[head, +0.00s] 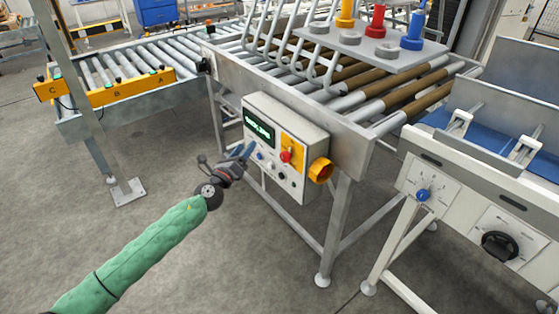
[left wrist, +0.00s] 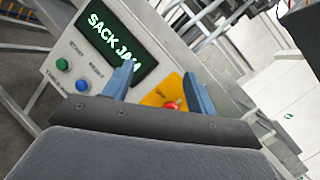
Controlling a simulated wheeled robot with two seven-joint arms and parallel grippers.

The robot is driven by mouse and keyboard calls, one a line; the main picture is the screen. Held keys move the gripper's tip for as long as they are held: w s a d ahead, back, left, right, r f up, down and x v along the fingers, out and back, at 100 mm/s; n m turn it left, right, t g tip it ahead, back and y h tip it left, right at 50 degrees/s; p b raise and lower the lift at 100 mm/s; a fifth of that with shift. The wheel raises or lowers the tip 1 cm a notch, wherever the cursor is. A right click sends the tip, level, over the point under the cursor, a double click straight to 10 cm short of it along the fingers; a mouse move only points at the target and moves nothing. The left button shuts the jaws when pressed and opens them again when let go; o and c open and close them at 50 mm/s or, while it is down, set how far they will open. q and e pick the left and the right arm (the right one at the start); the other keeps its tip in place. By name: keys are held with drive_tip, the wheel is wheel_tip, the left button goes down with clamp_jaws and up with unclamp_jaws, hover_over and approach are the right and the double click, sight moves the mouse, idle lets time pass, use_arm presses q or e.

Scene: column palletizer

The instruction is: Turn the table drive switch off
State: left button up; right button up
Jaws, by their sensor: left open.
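A grey control box (head: 313,126) hangs on the side of the roller table. Its dark display (head: 258,132) has green text, reading "SACK JAM" in the left wrist view, partly behind a finger. A red button (head: 286,156) sits on a yellow plate (left wrist: 150,98). Below the display are a green button (left wrist: 62,64), a blue button (left wrist: 82,87) and small dark controls. I cannot tell which control is the table drive switch. My left gripper (head: 247,151) is open and empty in front of the box, its blue fingers apart. My right gripper is not in view.
At right, a white machine carries a blue knob (head: 422,195) and a black rotary switch (head: 499,245). The roller table's legs stand below the box. The floor at left (head: 70,220) is clear.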

sight(282, 159)
use_arm(q)
drive_tip(key=s+d+f+m+g+h, duration=0.45)
drive_tip(key=d+m+g, duration=0.2)
drive_tip(key=m, duration=0.45)
drive_tip(key=shift+m, duration=0.3)
drive_tip(key=shift+w+a+f+p+x, duration=0.1)
drive_tip(key=shift+p+x, duration=0.2)
drive_tip(key=shift+x, duration=0.95)
drive_tip(key=shift+w+a+f+p+x, duration=0.15)
drive_tip(key=shift+p+x, duration=0.2)
drive_tip(key=shift+x, duration=0.9)
drive_tip(key=shift+w+a+p+x, duration=0.1)
drive_tip(key=shift+p+x, duration=0.2)
drive_tip(key=shift+x, duration=0.9)
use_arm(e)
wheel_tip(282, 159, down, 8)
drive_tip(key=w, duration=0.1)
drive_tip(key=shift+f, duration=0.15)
use_arm(q)
drive_tip(key=shift+d, duration=0.1)
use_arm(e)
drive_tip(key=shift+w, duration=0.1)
use_arm(q)
drive_tip(key=c, duration=1)
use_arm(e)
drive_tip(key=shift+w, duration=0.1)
